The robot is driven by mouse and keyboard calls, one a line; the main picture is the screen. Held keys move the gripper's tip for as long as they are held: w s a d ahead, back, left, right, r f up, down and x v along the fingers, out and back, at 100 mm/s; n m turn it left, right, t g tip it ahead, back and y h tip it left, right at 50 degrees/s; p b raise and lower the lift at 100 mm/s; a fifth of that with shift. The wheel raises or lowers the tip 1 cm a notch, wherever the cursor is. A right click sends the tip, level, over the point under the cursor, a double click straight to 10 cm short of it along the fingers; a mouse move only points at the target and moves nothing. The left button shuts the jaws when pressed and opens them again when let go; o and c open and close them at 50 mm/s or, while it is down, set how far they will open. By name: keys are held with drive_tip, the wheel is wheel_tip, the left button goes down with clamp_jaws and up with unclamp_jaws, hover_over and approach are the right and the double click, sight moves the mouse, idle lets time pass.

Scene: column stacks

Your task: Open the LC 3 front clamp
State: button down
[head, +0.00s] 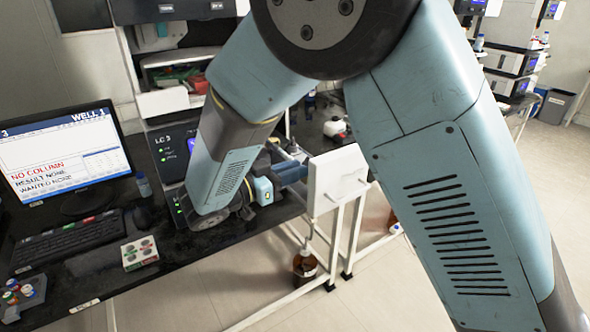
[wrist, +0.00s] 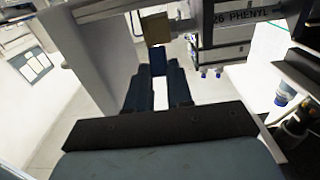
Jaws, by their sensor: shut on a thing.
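The LC 3 unit (head: 166,150) stands on the black bench, mostly behind my arm, in the head view. My gripper (head: 292,172) is beside a white panel (head: 338,178) at the unit's right. In the wrist view my gripper (wrist: 158,78) has its dark blue fingers on a small dark blue piece (wrist: 158,60), which looks like the front clamp's lever. A tan block (wrist: 155,28) is just beyond it. The clamp itself is hidden in the head view.
A monitor (head: 65,160) reads "NO COLUMN". An amber bottle (head: 305,268) sits below the white panel. Open floor lies in front.

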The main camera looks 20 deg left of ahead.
drive_tip(key=shift+s, duration=0.1)
idle(0.3)
drive_tip(key=c, duration=1)
unclamp_jaws()
drive_tip(key=v, duration=1.3)
drive_tip(key=shift+s+a+f, duration=0.2)
drive_tip(key=shift+a, duration=0.1)
